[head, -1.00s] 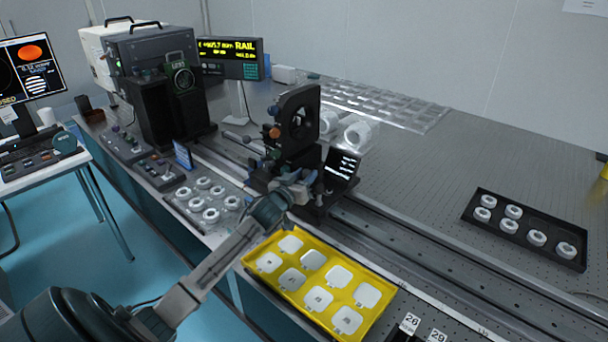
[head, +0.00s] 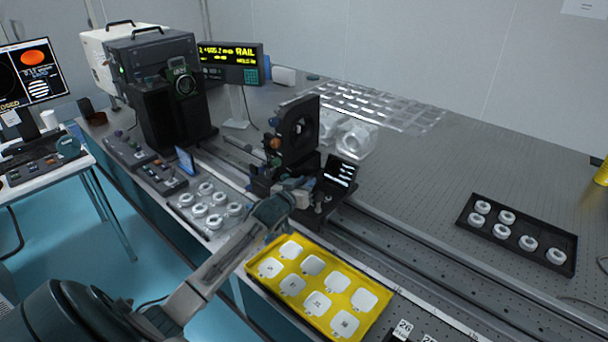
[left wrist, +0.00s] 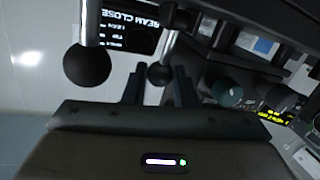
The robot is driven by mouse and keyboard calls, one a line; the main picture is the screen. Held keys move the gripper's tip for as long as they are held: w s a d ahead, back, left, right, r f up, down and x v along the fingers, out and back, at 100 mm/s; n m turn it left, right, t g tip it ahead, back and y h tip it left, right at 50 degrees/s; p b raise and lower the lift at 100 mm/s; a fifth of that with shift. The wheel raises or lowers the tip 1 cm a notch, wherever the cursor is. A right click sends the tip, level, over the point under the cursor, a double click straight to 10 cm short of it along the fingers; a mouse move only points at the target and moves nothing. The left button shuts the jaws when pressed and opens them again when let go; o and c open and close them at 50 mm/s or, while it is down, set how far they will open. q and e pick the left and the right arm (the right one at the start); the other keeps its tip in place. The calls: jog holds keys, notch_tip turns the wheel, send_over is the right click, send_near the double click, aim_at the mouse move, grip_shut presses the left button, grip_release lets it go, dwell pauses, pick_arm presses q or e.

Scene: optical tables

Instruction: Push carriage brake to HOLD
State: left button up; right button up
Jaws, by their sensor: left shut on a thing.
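The carriage (head: 297,130) is a dark block with a round opening, standing on the rail. My left gripper (head: 300,190) reaches its near side, in front of the small tilted display (head: 341,173). In the left wrist view, my left gripper's fingers (left wrist: 160,88) are shut around a small black ball knob (left wrist: 160,75) on a chrome rod. I take this knob to be the brake lever; its HOLD marking cannot be read. A larger black ball (left wrist: 87,66) on another chrome rod is beside the fingers, apart from them. My right gripper is not in view.
A yellow tray (head: 252,269) of white square pieces lies below my left forearm. A clear tray of white rings (head: 210,208) lies left of the carriage. The rail (head: 420,255) runs clear to the right. A black tray (head: 541,249) of rings is farther right.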

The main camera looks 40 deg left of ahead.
pick_arm(q)
jog(key=shift+w+d+r+g+p, duration=0.1)
jog(key=shift+w+g+p, duration=0.25)
jog(key=shift+p, duration=0.65)
jog(key=shift+w+a+r+g+p, duration=0.15)
jog(key=shift+g+p, duration=0.35)
jog(key=shift+p, duration=0.45)
jog(key=shift+w+d+r+g+p, duration=0.2)
jog(key=shift+g+p, duration=0.25)
jog(key=shift+p, duration=0.55)
jog(key=shift+w+f+m+g+p, duration=0.25)
jog(key=shift+w+m+g+p, duration=0.1)
jog(key=shift+g+p, duration=0.45)
jog(key=shift+w+f+p, duration=0.15)
jog(key=shift+p, duration=0.25)
jog(key=o, duration=0.7)
jog(key=shift+f+g, duration=0.1)
jog(key=shift+g, duration=0.2)
jog(key=b+v, duration=0.2)
jog(key=v, duration=0.8)
jog(key=shift+s, duration=0.35)
